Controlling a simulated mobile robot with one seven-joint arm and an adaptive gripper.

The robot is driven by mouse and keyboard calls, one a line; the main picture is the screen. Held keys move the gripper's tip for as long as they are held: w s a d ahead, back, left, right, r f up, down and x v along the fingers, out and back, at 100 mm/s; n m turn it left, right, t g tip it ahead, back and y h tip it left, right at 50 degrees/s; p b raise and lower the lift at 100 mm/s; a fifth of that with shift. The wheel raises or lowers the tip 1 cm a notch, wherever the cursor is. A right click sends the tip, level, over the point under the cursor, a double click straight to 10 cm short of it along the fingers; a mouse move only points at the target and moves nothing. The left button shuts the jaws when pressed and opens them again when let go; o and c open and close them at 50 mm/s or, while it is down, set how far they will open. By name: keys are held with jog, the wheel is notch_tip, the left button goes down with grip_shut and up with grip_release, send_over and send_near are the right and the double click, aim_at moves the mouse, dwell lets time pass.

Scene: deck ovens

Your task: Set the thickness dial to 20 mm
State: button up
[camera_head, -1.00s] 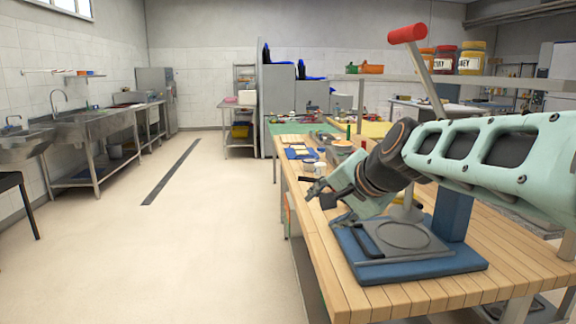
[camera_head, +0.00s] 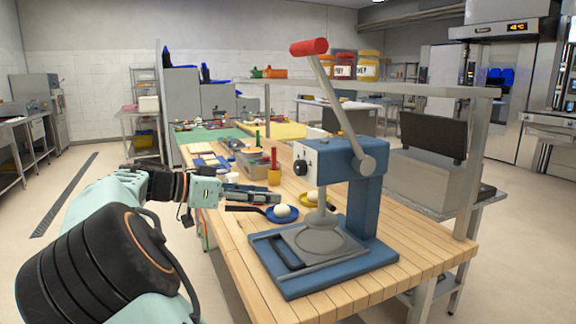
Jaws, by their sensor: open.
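A blue press (camera_head: 365,205) with a grey lever and red handle (camera_head: 308,47) stands upright on the wooden table. A small black dial (camera_head: 300,167) sits on a white panel on the left side of its head. The dial's marks and setting are too small to read. My gripper (camera_head: 272,195) reaches in from the left, below and left of the dial and apart from it. It is open, with nothing visible held; the gap between its fingers is hard to make out.
The wooden table (camera_head: 235,238) has free room left of the press base. A yellow cup (camera_head: 274,177) stands behind. A shelf (camera_head: 400,88) runs behind the press.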

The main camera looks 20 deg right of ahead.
aim_at(296, 169)
jog(key=a+r+m+h, duration=0.2)
jog(key=a+r+h, duration=0.1)
jog(key=r, duration=0.1)
jog(key=d, duration=0.7)
jog(key=w+d, duration=0.1)
jog(key=d, duration=0.2)
jog(key=shift+d+r+b, duration=0.25)
jog(key=shift+d+b, duration=0.05)
jog(key=shift+d, duration=0.05)
jog(key=shift+c, duration=0.2)
jog(key=c, duration=1.1)
